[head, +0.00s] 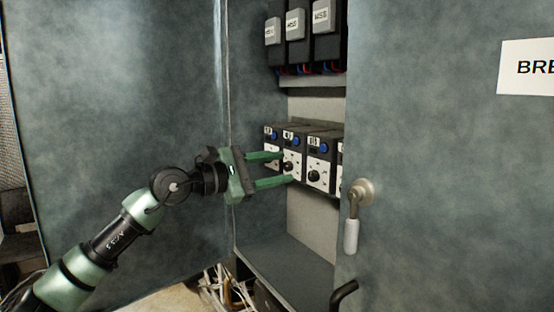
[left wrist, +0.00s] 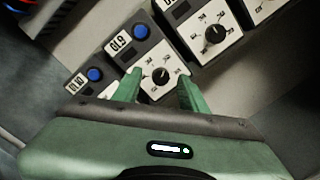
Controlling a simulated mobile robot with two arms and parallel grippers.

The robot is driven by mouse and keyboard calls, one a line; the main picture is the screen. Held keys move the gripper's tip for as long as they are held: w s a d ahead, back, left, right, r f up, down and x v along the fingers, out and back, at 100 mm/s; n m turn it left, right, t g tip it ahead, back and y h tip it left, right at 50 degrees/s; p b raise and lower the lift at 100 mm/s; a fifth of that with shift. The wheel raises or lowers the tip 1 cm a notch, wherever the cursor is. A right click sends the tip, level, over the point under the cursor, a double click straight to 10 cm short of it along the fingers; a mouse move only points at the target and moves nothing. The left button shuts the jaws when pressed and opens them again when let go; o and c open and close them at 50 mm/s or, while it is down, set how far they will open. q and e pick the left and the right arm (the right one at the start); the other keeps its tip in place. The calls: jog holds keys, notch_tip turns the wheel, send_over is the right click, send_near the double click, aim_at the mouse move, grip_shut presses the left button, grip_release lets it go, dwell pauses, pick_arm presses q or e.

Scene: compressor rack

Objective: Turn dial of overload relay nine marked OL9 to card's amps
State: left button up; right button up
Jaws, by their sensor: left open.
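Overload relay OL9 (left wrist: 140,55) is a dark block with a white label, a blue button and a white scale face. Its black dial (left wrist: 161,77) has a light pointer mark and sits between my left gripper's fingertips in the left wrist view. My left gripper (left wrist: 158,82) is open, one green finger on each side of the dial; I cannot tell if either touches it. In the head view the left gripper (head: 288,167) reaches into the cabinet at the relay row, in front of the OL9 dial (head: 288,167). The scale numbers are too small to read. No amps card shows. My right gripper is out of view.
Relay OL10 (left wrist: 85,80) stands beside OL9, and another relay (left wrist: 215,35) with a dial on the other side. Breakers (head: 295,24) hang above. A cabinet door (head: 440,200) with a handle (head: 351,235) stands at right. Below the relays is a bare cabinet floor (head: 290,265).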

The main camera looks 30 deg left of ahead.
pick_arm(q)
jog(key=shift+w, duration=0.1)
jog(key=c, duration=0.9)
grip_shut()
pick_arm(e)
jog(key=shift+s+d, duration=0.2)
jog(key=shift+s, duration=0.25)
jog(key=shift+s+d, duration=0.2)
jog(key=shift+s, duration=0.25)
pick_arm(q)
jog(key=shift+f, duration=0.1)
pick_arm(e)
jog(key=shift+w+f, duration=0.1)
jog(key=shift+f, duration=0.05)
